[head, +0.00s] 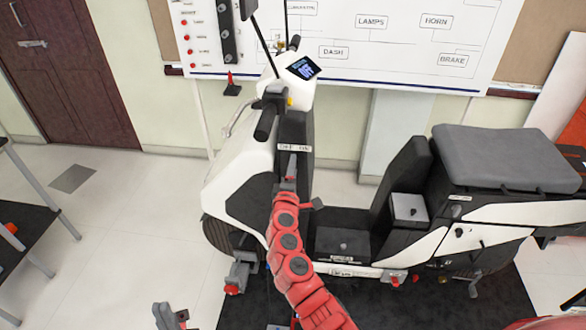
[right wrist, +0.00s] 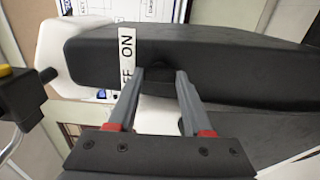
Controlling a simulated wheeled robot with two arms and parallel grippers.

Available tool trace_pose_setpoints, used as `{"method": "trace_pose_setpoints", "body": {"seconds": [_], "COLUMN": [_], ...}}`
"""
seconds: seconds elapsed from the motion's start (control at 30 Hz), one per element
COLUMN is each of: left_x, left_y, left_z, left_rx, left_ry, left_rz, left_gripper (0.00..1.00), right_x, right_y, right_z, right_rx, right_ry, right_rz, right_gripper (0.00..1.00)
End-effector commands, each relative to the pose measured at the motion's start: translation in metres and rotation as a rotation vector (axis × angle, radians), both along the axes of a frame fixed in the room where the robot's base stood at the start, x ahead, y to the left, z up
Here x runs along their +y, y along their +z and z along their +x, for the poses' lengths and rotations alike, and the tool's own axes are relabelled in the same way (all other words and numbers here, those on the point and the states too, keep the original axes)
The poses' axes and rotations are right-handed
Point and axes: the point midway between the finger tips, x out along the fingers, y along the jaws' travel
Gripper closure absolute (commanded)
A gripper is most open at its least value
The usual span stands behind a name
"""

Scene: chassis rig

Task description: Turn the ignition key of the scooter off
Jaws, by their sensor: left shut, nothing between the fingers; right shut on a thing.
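The white and black scooter (head: 240,165) stands side-on, its front to the left. On its dark front panel is a white label strip (head: 293,147), which reads ON, with OFF partly hidden, in the right wrist view (right wrist: 127,55). My right gripper (head: 291,168) is at the panel just below the label. In the right wrist view its grey fingers (right wrist: 162,77) are on either side of a small dark ignition key (right wrist: 160,76), shut on it. The key's angle is hard to tell. My left gripper (head: 168,316) is shut and empty, low at the left, well away from the scooter.
The handlebar (head: 266,122) and lit dash display (head: 304,68) rise above the panel. A labelled wiring board (head: 400,50) hangs behind. A dark table (head: 25,235) stands at the far left. The floor (head: 120,225) between it and the scooter is clear.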

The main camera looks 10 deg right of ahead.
Motion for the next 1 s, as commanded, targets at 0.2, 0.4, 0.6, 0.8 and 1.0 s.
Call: {"method": "trace_pose_setpoints", "body": {"seconds": [0.2,0.4,0.6,0.8,1.0], "left_x": [0.0,0.0,0.0,0.0,0.0], "left_y": [0.0,0.0,0.0,-0.004,-0.012], "left_z": [0.0,0.0,0.0,0.0,0.0], "left_rx": [0.0,0.0,0.0,0.0,0.0], "left_ry": [0.0,0.0,0.0,0.0,0.0], "left_rz": [0.0,0.0,0.0,0.0,0.0], "left_gripper": [1.0,1.0,1.0,1.0,1.0], "right_x": [0.001,0.0,0.0,0.006,0.018], "right_y": [-0.001,-0.001,-0.001,-0.002,-0.003], "right_z": [0.0,0.0,-0.001,-0.016,-0.052], "right_rx": [0.002,0.001,0.001,-0.001,-0.002], "right_ry": [0.001,0.0,0.0,0.003,0.004], "right_rz": [0.0,0.0,0.0,-0.001,0.002], "right_gripper": [0.36,0.2,0.2,0.2,0.2]}}
